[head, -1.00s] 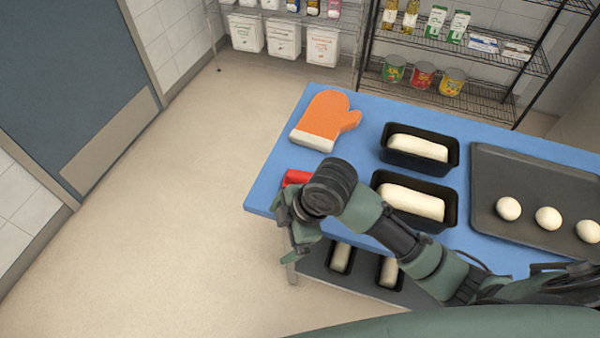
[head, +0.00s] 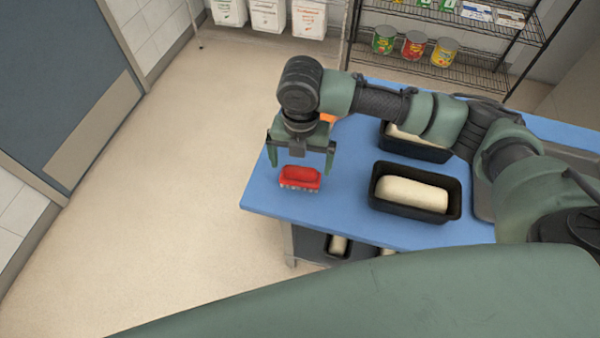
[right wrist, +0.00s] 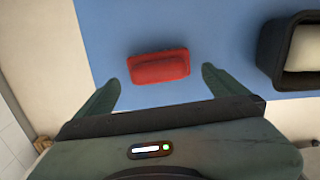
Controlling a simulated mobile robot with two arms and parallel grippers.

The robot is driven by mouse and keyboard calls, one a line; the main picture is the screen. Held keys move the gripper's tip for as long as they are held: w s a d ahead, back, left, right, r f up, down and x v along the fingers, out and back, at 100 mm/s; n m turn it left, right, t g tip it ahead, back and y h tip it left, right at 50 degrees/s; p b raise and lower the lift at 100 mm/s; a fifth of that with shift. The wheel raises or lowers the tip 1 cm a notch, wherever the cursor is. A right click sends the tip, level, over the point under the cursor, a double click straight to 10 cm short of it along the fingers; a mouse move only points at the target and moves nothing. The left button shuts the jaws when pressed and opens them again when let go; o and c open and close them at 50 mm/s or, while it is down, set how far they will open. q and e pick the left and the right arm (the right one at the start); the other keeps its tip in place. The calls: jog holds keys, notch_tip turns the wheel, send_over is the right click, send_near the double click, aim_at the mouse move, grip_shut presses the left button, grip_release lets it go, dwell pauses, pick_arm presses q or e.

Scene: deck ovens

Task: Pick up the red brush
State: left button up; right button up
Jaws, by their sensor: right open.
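The red brush (head: 300,177) lies near the left end of the blue table top, its pale bristles facing the front edge in the head view. My right gripper (head: 301,170) is open above and just behind it, with one finger toward each side of the brush. In the right wrist view the red brush (right wrist: 159,67) shows just beyond and between the open fingertips of my right gripper (right wrist: 160,85), with nothing held. I cannot tell the exact height gap. My left gripper is not in view.
The blue table (head: 345,215) is clear around the brush. A black loaf pan (head: 452,205) with dough stands to the right, another behind it. The orange mitt (head: 328,118) is mostly hidden by my arm. Pans sit on a shelf below.

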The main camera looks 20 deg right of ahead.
aim_at(300, 169)
notch_tip(300, 169, down, 2)
jog(key=shift+f, duration=0.25)
jog(key=shift+f+p, duration=0.3)
jog(key=shift+f, duration=0.15)
jog(key=c, duration=1.5)
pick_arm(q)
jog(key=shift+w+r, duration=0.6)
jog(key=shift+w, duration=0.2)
pick_arm(e)
jog(key=shift+c, duration=0.2)
jog(key=shift+w, duration=0.1)
